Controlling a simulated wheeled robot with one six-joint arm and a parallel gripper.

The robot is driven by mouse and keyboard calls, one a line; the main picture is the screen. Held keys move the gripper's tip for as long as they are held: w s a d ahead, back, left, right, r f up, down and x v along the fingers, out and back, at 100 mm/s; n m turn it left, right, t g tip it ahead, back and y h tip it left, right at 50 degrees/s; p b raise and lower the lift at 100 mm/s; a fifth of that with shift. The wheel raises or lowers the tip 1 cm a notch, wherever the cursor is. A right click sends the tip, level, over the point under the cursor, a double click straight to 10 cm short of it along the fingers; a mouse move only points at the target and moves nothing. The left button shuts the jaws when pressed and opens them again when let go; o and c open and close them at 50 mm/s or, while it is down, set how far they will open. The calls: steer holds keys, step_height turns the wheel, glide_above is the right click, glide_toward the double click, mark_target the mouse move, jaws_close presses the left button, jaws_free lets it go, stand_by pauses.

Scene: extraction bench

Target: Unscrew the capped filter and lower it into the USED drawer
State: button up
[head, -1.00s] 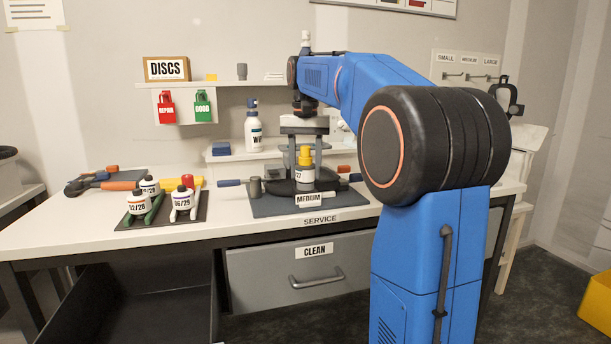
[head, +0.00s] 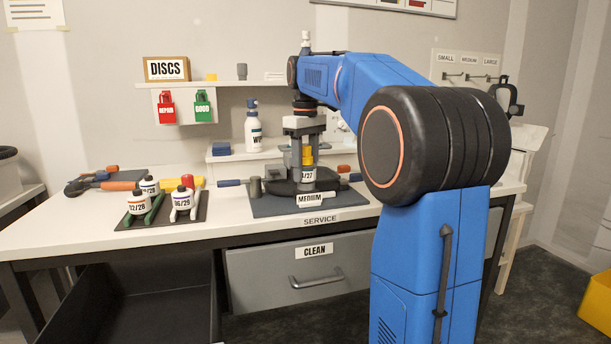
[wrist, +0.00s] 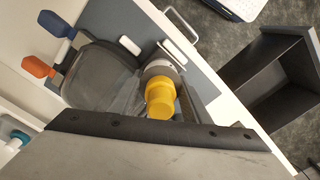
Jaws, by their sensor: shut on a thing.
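The filter (head: 308,174) is a white canister with a yellow cap (head: 309,155) and a label ending in 27. It stands upright in a dark holder (head: 280,187) on the grey service mat. My gripper (head: 306,162) points down over it with one finger on each side, shut on the filter at its capped top. The wrist view shows the yellow cap (wrist: 160,97) from above; the fingers' grip is partly hidden there. An open, empty-looking dark drawer (head: 150,285) is at lower left, and shows at right in the wrist view (wrist: 268,72). No USED label is readable.
The grey CLEAN drawer (head: 340,260) is shut under the bench. Several white bottles stand on a dark tray (head: 190,216) left of the mat (head: 262,208). A blue-handled tool (head: 229,182) lies beside the holder. A white spray bottle (head: 253,130) stands behind.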

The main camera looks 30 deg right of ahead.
steer(key=n, duration=0.5)
steer(key=shift+n, duration=0.3)
steer(key=o, duration=1.2)
steer(key=m, duration=1.3)
steer(key=shift+m, duration=0.4)
steer(key=m, duration=0.6)
steer(key=shift+m, duration=0.3)
steer(key=m, duration=0.7)
